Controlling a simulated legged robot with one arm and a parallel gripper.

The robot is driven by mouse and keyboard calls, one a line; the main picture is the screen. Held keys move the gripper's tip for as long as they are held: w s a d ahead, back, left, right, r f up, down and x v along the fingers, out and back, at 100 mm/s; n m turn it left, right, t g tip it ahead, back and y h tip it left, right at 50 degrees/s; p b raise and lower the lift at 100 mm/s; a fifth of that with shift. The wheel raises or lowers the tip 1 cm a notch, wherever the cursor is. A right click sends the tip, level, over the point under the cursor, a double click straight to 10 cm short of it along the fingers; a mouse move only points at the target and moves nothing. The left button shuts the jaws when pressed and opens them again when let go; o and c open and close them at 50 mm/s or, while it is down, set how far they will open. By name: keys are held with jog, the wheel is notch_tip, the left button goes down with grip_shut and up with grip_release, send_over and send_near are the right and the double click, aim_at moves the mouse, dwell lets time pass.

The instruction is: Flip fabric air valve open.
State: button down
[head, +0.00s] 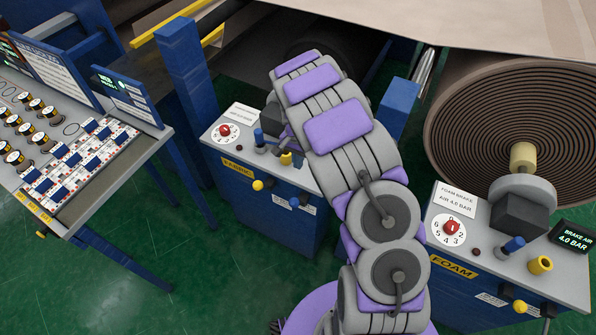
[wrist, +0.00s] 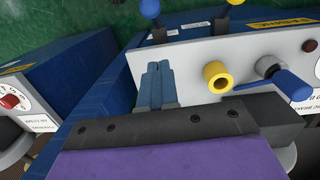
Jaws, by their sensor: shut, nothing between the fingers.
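The fabric cabinet (head: 238,168) has a light grey top with a valve with a blue handle (head: 258,138). In the wrist view this blue handle (wrist: 288,84) extends from a round grey hub, at the right. A yellow ring-shaped fitting (wrist: 218,77) sits on the panel between the valve and my gripper. My gripper (wrist: 158,68) is shut and empty, with its two blue-grey fingers together over the panel's left part. It is apart from the blue handle.
A red dial (head: 224,130) is left of the fabric valve. The foam cabinet (head: 455,265) stands to the right, with its own blue-handled valve (head: 514,243) and yellow fitting (head: 540,265). A large roll (head: 470,110) is behind it. A control console (head: 70,150) is at left.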

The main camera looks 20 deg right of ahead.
jog(key=b, duration=0.1)
send_near(297, 203)
jog(key=w+d+f, duration=0.2)
jog(key=w+f, duration=0.2)
jog(key=w, duration=0.1)
jog(key=shift+s+a+f+b, duration=0.15)
jog(key=shift+s+a+f, duration=0.2)
jog(key=shift+s+f, duration=0.25)
jog(key=shift+s+a+f+b, duration=0.15)
jog(key=shift+s+a+f, duration=0.2)
jog(key=shift+s+f, duration=0.3)
jog(key=shift+a+f, duration=0.1)
jog(key=shift+a, duration=0.15)
jog(key=shift+s+d, duration=0.1)
jog(key=shift+d, duration=0.1)
